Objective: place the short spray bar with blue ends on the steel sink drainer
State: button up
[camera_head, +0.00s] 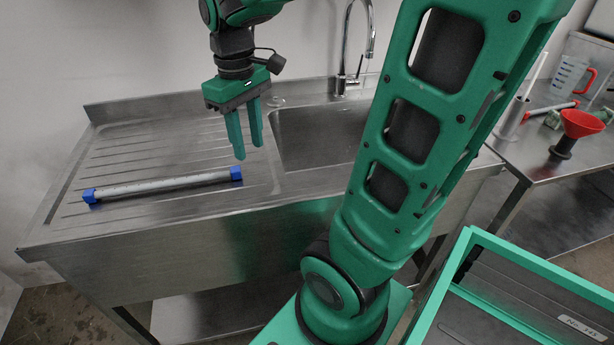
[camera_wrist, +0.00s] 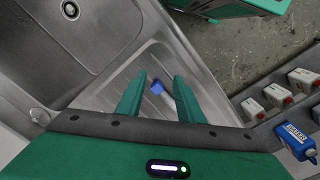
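The short spray bar (camera_head: 160,186) is a thin grey tube with blue ends. It lies flat on the ribbed steel sink drainer (camera_head: 125,155), left of the basin and near the front edge. My gripper (camera_head: 245,156) hangs above the drainer by the bar's right end, pointing down. Its two green fingers are apart with nothing between them. In the wrist view, the open gripper (camera_wrist: 158,98) shows a blue end (camera_wrist: 157,87) of the bar below and between the fingers; the rest of the bar is mostly hidden.
The sink basin (camera_head: 315,136) and a tap (camera_head: 352,50) are right of the drainer. A side table (camera_head: 560,150) at the right holds a red funnel (camera_head: 582,124) and a measuring jug (camera_head: 568,75). A green-rimmed crate (camera_head: 540,262) stands at the lower right.

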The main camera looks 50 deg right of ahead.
jog(key=s+d+f+m, duration=0.2)
jog(key=s+m, duration=0.1)
jog(key=s, duration=0.4)
jog(key=s+d+f+m, duration=0.2)
jog(key=s+f+m, duration=0.1)
jog(key=s, duration=0.4)
jog(key=shift+s+f+m, duration=0.25)
jog(key=shift+s+m, duration=0.05)
jog(key=shift+m, duration=0.5)
jog(key=shift+w+d+f, duration=0.15)
jog(key=shift+w+f, duration=0.1)
jog(key=shift+w, duration=0.4)
